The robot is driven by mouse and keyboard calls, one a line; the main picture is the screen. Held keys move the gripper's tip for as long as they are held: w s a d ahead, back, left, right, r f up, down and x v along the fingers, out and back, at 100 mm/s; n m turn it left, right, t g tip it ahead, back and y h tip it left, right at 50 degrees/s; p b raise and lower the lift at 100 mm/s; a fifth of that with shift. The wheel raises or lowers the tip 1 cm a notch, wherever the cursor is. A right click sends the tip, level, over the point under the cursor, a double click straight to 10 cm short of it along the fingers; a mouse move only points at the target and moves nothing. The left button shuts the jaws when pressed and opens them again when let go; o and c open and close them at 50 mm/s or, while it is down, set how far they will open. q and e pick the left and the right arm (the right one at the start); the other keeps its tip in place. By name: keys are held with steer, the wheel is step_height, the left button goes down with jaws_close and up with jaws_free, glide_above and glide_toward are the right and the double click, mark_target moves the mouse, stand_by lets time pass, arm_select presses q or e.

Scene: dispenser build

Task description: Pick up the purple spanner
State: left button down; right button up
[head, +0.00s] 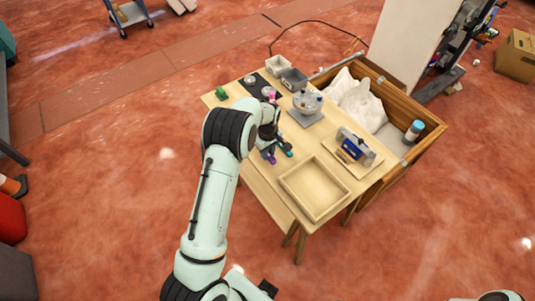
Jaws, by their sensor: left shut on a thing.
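My left arm reaches down over the wooden table, and its gripper (276,154) is low over the middle of the tabletop, behind the empty tray. It is shut on a small purple piece, which I take to be the purple spanner (271,159). Only a little of the spanner shows beside the dark fingers, and the rest is hidden. A teal piece (288,153) shows close by on the right; I cannot tell whether it touches the gripper. My right gripper is not in view.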

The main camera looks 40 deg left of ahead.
arm_select(q)
step_height(320, 180, up, 18)
steer(key=p, duration=0.1)
steer(key=c, duration=1.6)
jaws_free()
steer(key=shift+f, duration=0.1)
jaws_close()
